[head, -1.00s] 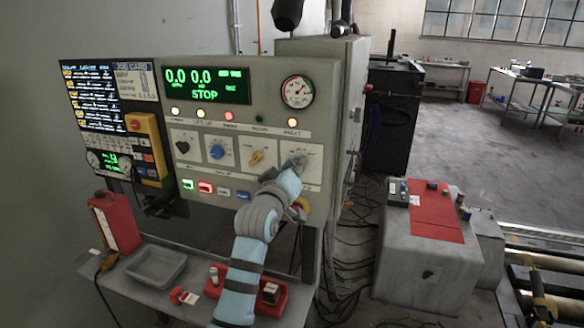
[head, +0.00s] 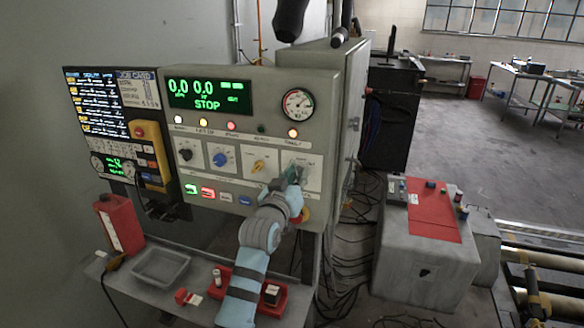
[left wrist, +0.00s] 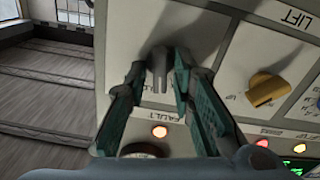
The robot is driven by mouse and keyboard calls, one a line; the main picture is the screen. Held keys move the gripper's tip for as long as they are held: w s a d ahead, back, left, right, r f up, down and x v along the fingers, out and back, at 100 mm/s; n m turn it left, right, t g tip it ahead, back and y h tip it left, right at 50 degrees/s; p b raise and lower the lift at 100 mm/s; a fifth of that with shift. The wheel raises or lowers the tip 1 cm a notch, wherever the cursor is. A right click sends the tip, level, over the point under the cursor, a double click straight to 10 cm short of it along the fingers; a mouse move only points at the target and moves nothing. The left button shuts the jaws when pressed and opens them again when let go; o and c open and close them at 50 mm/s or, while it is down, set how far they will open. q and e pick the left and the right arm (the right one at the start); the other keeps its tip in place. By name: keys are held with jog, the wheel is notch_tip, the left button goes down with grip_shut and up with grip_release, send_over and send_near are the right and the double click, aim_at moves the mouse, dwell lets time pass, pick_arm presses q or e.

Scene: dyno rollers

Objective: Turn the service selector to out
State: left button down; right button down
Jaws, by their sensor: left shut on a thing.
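The rightmost knob on the grey control panel (head: 260,130) is the grey selector that my left gripper (head: 289,176) is at. In the left wrist view this grey knob (left wrist: 160,68) stands between the two green-lined fingers of my left gripper (left wrist: 158,85), which is shut on it. The fingers hide most of the knob in the head view, and its pointing direction is hard to read. An orange knob (left wrist: 268,90) sits on the neighbouring plate; it also shows in the head view (head: 258,167). My right gripper is not in view.
A blue knob (head: 220,160) and a black knob (head: 186,153) sit further left. Lit push buttons line the panel bottom. A shelf below holds a grey tray (head: 135,274) and a red canister (head: 118,227). Cables hang right of the panel.

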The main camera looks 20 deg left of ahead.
pick_arm(q)
jog(key=m+p, duration=0.1)
jog(key=m, duration=0.1)
jog(key=shift+d+f+m, duration=0.1)
jog(key=shift+f+m, duration=0.05)
jog(key=shift+m, duration=0.25)
jog(key=m+p, duration=0.1)
jog(key=m, duration=0.1)
jog(key=shift+d+f+m+p, duration=0.1)
jog(key=shift+m+p, duration=0.25)
jog(key=shift+m, duration=0.05)
jog(key=m+p, duration=0.1)
jog(key=m, duration=0.3)
jog(key=shift+d+f+m, duration=0.1)
jog(key=shift+f+m, duration=0.05)
jog(key=shift+m, duration=0.25)
jog(key=c, duration=1.7)
grip_release()
jog(key=s, duration=0.8)
jog(key=s+a, duration=0.1)
jog(key=s, duration=0.3)
